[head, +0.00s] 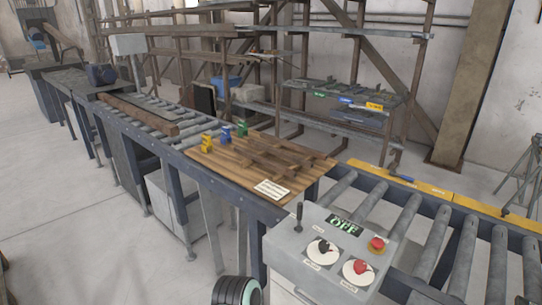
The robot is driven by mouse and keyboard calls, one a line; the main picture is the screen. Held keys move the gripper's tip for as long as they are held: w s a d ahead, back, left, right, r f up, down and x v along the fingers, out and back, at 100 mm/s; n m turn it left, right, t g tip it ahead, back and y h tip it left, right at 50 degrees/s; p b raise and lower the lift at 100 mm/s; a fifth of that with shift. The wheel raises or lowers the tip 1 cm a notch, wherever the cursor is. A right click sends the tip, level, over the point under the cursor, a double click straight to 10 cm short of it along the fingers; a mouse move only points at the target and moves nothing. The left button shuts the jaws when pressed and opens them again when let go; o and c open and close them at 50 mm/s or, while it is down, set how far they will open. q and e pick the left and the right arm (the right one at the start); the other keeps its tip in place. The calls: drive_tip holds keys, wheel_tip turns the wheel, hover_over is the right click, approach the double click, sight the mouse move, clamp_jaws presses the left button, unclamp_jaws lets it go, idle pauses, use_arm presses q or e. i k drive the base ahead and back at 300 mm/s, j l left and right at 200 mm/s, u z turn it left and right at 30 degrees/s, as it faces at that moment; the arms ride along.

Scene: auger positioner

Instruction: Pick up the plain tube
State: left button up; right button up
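I cannot single out a plain tube for certain. Several dark brown bar-like pieces (275,158) lie on a wooden board (222,163) on the roller conveyor; at this size I cannot tell whether any is a tube. More long pieces lie on the shelves of the rack behind. Neither of my grippers is in view. A black and teal rounded part at the bottom edge looks like part of my own arm.
A control box (292,243) with an OFF display, two knobs and a red button (377,244) stands in front. Yellow, blue and green small blocks (207,142) stand on the board. A storage rack (345,90) is behind the conveyor (430,240). Floor at left is clear.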

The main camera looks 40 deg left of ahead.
sight(304, 163)
drive_tip(key=i+j+u, duration=0.1)
drive_tip(key=j+u, duration=0.2)
drive_tip(key=j, duration=0.15)
drive_tip(key=i+j+u, duration=0.1)
drive_tip(key=j+u, duration=0.2)
drive_tip(key=i+j+u, duration=0.25)
drive_tip(key=j, duration=0.55)
